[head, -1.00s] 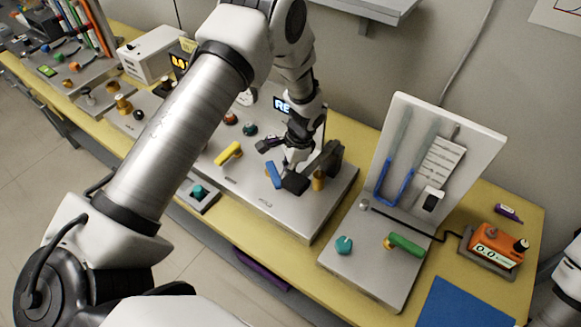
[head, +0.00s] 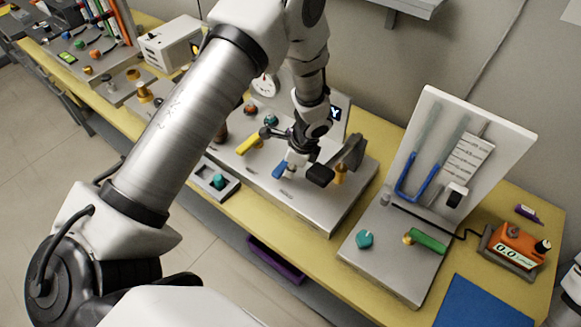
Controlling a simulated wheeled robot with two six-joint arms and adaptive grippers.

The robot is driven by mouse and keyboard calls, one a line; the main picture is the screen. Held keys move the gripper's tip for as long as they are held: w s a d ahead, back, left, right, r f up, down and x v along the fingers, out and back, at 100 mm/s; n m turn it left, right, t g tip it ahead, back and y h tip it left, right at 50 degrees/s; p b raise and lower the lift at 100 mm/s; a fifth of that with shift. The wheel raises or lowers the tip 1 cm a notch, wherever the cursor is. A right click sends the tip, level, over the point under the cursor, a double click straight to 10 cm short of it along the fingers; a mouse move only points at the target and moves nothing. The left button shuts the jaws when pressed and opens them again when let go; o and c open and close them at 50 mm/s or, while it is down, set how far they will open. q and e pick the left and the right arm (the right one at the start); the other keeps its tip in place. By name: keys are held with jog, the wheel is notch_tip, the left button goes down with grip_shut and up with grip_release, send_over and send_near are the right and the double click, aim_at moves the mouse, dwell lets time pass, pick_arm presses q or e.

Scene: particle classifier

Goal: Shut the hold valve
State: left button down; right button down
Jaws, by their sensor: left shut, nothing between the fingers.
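A blue valve handle (head: 279,171) and a yellow valve handle (head: 248,143) sit on the grey metal panel (head: 300,212). The blue handle is partly hidden by my left gripper (head: 302,165), which is low over the panel beside it, with its dark finger parts close to the handle. It holds nothing; whether it touches the handle I cannot tell. A brass fitting (head: 340,175) stands to its right. My right gripper is out of view.
A manometer stand (head: 385,268) with a blue U-tube, a green handle (head: 430,240) and a teal knob (head: 365,239) stands to the right. An orange meter (head: 513,246) and a blue mat (head: 482,304) lie beyond. A small teal-knobbed box (head: 217,182) sits at the panel's left.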

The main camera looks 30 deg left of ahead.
pick_arm(q)
jog(key=shift+s+a, duration=0.2)
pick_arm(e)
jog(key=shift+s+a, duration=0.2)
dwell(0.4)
pick_arm(q)
jog(key=v, duration=1.2)
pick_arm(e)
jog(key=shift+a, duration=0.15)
pick_arm(q)
jog(key=shift+d, duration=0.1)
